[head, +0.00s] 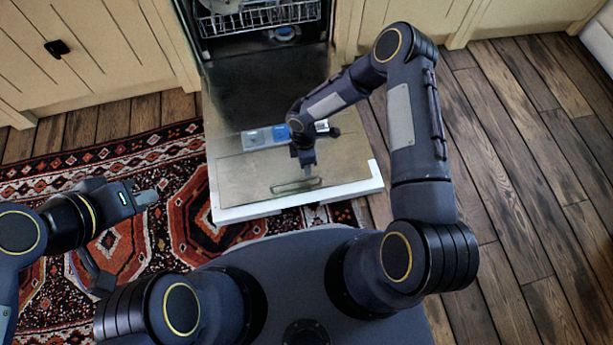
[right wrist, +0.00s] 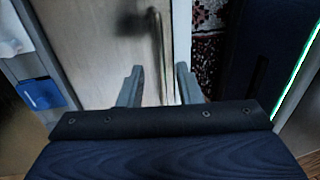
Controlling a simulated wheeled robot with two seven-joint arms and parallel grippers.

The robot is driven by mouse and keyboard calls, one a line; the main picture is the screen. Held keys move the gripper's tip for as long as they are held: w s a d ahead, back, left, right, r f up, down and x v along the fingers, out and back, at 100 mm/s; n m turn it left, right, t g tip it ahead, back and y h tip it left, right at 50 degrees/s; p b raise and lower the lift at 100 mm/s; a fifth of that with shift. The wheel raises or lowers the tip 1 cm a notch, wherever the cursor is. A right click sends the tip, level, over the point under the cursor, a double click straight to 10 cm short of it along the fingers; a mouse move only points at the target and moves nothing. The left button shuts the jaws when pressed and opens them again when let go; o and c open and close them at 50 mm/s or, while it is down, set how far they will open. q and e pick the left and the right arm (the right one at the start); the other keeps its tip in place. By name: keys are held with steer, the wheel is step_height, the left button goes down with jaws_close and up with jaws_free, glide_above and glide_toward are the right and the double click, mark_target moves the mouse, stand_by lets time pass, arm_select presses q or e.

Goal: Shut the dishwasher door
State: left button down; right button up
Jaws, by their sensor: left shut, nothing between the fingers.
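The dishwasher door (head: 240,180) is open, folded down in front of the dishwasher (head: 265,45). Its panel shows a grey and blue dispenser (head: 262,137), a bar handle (head: 296,186) near the outer end and a white outer edge (head: 300,202). My right gripper (head: 308,170) is over the door, just short of the handle. My left gripper (head: 146,198) is shut and empty over the rug, left of the door.
A wire rack (head: 262,17) sits inside the dishwasher. Cream cabinets (head: 95,45) flank it on both sides. A patterned red rug (head: 120,165) lies left of and under the door's end. Wooden floor (head: 520,180) at right is clear. My base is close to the door's outer edge.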

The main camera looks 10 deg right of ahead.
steer(key=b, duration=0.2)
glide_above(307, 182)
step_height(307, 182, down, 6)
steer(key=shift+w+r, duration=0.1)
steer(key=shift+r, duration=0.15)
jaws_close()
steer(key=shift+r, duration=0.1)
